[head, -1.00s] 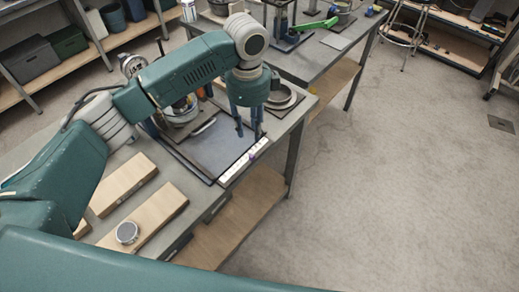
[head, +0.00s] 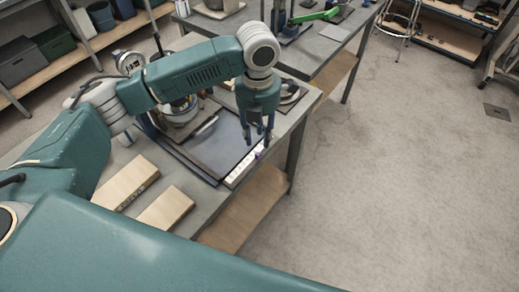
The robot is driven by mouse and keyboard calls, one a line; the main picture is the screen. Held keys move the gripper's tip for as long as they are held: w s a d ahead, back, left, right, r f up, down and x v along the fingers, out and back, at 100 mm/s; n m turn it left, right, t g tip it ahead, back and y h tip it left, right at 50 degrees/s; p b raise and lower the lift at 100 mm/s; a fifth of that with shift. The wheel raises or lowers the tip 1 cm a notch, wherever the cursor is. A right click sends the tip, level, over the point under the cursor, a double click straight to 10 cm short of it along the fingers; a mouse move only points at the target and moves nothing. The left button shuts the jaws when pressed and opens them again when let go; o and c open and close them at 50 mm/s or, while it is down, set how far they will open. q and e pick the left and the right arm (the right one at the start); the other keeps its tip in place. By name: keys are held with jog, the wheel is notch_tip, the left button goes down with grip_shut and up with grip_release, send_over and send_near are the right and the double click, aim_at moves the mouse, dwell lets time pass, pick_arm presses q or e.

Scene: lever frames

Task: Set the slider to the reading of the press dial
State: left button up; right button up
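The slider is a white marked strip (head: 238,172) along the front edge of a dark flat panel (head: 208,150) on the near bench. Its small purple knob (head: 258,155) shows near the strip's far right end. My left gripper (head: 257,144) points down over that end, fingers apart, with the tips just above or beside the knob; I cannot tell whether they touch it. A round pale gauge (head: 130,63), perhaps the press dial, stands behind my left forearm; its reading is too small to make out. My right gripper is not in view.
Two wooden blocks (head: 127,182) lie on the bench left of the panel. A second bench (head: 318,48) with a green-handled tool (head: 315,16) stands behind. Shelves with bins (head: 55,43) line the back left.

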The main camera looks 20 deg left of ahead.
aim_at(258, 153)
pick_arm(q)
notch_tip(258, 153, down, 8)
jog(key=shift+a+f+p, duration=0.1)
jog(key=shift+p, duration=0.6)
grip_shut()
